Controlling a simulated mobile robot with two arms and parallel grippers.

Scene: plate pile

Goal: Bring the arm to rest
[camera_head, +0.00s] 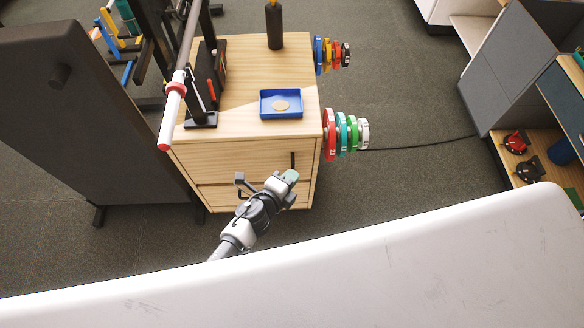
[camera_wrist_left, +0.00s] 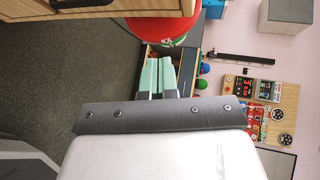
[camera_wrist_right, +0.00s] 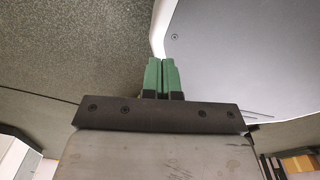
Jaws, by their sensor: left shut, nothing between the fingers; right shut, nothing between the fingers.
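My left gripper (camera_head: 291,177) is in front of the wooden cabinet in the head view, near its front face and apart from the plates. In the left wrist view its green fingers (camera_wrist_left: 157,76) are together with nothing between them. My right gripper does not show in the head view. In the right wrist view its green fingers (camera_wrist_right: 163,78) are together and empty, with grey carpet and a pale panel beyond.
The wooden cabinet (camera_head: 240,150) bears a blue tray (camera_head: 281,116) with a round disc, a dark bottle (camera_head: 275,28) and a rack. Coloured weight plates (camera_head: 341,134) hang on its right side. A dark board (camera_head: 75,110) stands left. Carpet is free to the right.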

